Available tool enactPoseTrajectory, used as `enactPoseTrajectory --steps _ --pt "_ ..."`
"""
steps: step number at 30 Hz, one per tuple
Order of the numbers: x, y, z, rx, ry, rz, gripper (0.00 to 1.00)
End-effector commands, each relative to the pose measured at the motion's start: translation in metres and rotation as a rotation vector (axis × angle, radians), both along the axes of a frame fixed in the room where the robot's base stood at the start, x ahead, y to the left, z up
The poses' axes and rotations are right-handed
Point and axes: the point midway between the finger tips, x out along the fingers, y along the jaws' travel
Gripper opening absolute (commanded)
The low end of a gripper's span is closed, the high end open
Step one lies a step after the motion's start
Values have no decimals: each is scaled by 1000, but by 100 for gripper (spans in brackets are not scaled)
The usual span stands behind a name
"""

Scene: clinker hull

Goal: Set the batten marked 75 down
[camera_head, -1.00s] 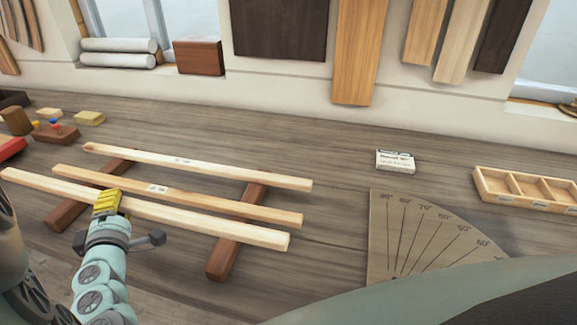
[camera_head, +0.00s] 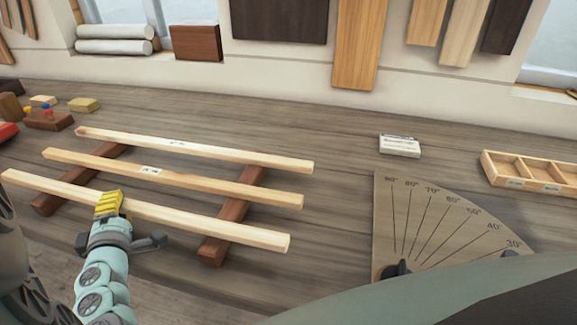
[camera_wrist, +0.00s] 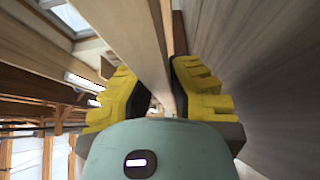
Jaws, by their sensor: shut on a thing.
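My gripper (camera_head: 108,204), with yellow fingers, is shut on the front pale batten (camera_head: 200,220), left of its middle. In the wrist view this batten (camera_wrist: 136,38) runs between the two fingers. No mark shows on it, so I cannot read 75. It lies across the view over two red-brown bearers, the left one (camera_head: 106,157) and the right one (camera_head: 236,204). I cannot tell whether it touches them. The middle batten (camera_head: 220,187) and back batten (camera_head: 230,154) lie across the bearers behind it. Both carry small labels too small to read.
A fan-shaped angle board (camera_head: 430,215) lies at the right, with a small white box (camera_head: 399,146) behind it. A compartmented wooden tray (camera_head: 530,172) is at far right. Small blocks (camera_head: 84,104) lie at far left. Bench behind the battens is clear.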

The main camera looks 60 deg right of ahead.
Motion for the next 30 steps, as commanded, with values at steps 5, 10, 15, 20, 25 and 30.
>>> enactPoseTrajectory --steps 5,10,15,20,25,30 --pt "0 -1 0 -1 -1 -3 0" --pt "0 -1 -2 -1 -1 -2 0" --pt "0 0 -6 -1 -1 0 0" --pt "0 0 -9 -1 -1 1 0" --pt "0 1 -11 -1 -1 2 0" --pt "0 1 -11 -1 -1 2 32"
